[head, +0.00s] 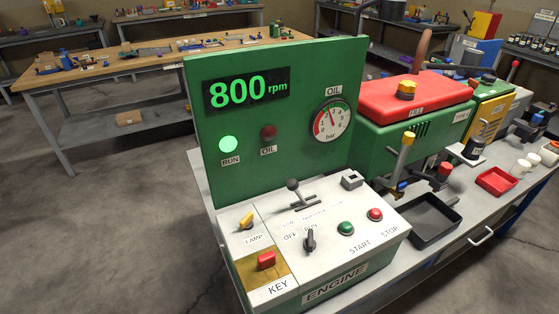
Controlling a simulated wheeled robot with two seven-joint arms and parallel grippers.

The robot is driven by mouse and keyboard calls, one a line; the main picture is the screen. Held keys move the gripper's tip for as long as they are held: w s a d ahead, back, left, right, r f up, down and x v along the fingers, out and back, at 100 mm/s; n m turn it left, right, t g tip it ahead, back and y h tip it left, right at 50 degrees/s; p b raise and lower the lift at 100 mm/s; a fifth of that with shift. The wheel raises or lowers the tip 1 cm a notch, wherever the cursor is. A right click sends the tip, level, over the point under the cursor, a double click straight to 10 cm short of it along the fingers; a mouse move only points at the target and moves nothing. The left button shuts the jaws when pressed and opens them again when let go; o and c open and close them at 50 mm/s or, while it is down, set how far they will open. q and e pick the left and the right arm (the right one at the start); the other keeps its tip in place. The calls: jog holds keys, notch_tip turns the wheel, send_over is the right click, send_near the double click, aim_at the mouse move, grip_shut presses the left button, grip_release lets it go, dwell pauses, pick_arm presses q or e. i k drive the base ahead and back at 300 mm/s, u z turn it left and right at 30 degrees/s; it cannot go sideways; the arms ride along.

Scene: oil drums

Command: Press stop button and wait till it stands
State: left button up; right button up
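The red stop button (375,214) sits on the right of the white control panel (290,262), above the label STOP. The green start button (346,228) is to its left. The green back panel (215,130) has a display (247,91) reading 800 rpm. The RUN lamp (228,144) glows green and the red OIL lamp (268,132) looks dark. The oil gauge (332,120) needle points up, slightly left. Neither of my grippers shows in the head view.
The panel also has a lever (293,186), an OFF/RUN switch (310,240), a yellow lamp switch (246,222) and a red key (266,261). A black tray (434,224) lies right of it. A green engine with a red tank (400,95) stands behind.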

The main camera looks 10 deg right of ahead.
aim_at(375, 213)
jog(key=u, duration=0.1)
jog(key=k, duration=0.45)
jog(key=z, duration=0.7)
jog(key=i, duration=0.35)
jog(key=z, duration=0.45)
